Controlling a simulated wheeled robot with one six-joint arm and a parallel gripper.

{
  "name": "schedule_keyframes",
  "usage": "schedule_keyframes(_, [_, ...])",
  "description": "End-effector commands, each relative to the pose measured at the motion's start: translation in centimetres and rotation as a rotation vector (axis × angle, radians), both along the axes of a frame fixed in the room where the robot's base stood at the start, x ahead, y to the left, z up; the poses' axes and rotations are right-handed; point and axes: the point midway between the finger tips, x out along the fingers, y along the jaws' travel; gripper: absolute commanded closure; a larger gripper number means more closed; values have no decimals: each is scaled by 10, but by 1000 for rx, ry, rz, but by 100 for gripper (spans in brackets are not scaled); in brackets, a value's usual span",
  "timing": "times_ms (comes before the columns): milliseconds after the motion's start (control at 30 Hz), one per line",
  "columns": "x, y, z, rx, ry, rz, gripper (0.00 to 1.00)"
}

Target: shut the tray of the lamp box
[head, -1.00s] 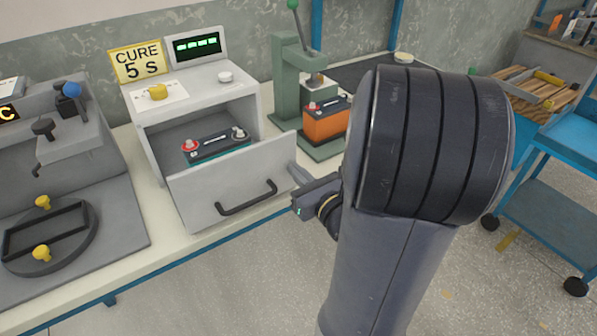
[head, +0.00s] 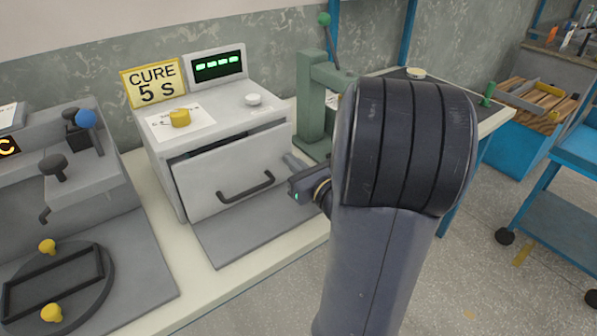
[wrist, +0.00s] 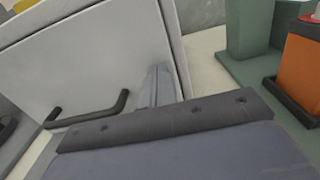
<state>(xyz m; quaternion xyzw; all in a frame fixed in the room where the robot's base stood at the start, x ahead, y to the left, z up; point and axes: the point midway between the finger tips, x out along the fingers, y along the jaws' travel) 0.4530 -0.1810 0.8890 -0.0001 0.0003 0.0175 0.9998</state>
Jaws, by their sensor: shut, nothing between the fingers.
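The lamp box (head: 215,105) is a light grey cabinet with a green-lit display (head: 217,67) and a yellow knob on top. Its tray (head: 215,172) has a grey front panel with a dark bar handle (head: 245,187). The panel sits close to the box, with a narrow dark gap along its top edge. The tray's inside is hidden. My gripper (head: 293,163) is shut and empty at the right end of the panel. In the wrist view its fingertips (wrist: 158,82) are against or very near the panel (wrist: 100,65), right of the handle (wrist: 90,115); contact is unclear.
A yellow "CURE 5 S" sign (head: 153,83) stands behind the box. A grey fixture with a round plate (head: 55,285) is on the left. A green lever press (head: 318,100) stands close on the right, with an orange battery (wrist: 300,65) by it.

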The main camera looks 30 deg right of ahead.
Motion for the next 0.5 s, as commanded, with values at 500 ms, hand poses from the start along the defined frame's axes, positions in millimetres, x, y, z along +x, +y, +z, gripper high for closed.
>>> schedule_keyframes(500, [29,1,1,-1,-3,1,100])
